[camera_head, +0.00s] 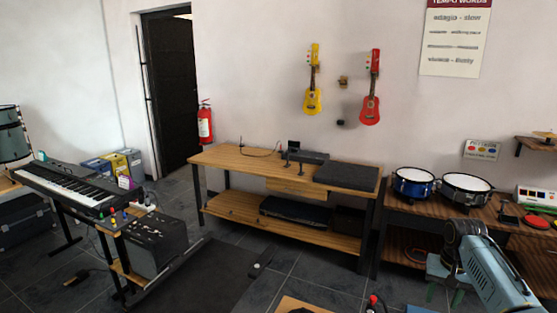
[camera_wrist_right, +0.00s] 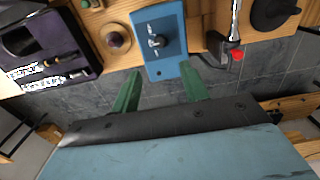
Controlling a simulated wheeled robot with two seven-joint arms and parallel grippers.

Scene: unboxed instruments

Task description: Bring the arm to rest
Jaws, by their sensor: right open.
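My right arm comes in at the lower right of the head view, and its gripper (camera_head: 444,293) points down there with two green fingers apart. In the right wrist view the right gripper (camera_wrist_right: 160,75) is open, with nothing between its fingers. A blue box (camera_wrist_right: 165,28) with a metal switch or knob on it lies on a wooden surface beyond the fingertips. I cannot tell whether the fingers touch it; they look apart from it. My left gripper is not in view.
In the wrist view, a purple case (camera_wrist_right: 85,45), a round wooden knob (camera_wrist_right: 115,39) and a metal tool with a red part (camera_wrist_right: 234,45) lie nearby. The head view shows a wooden bench (camera_head: 235,160), drums (camera_head: 413,183), a keyboard (camera_head: 70,185) and open grey floor.

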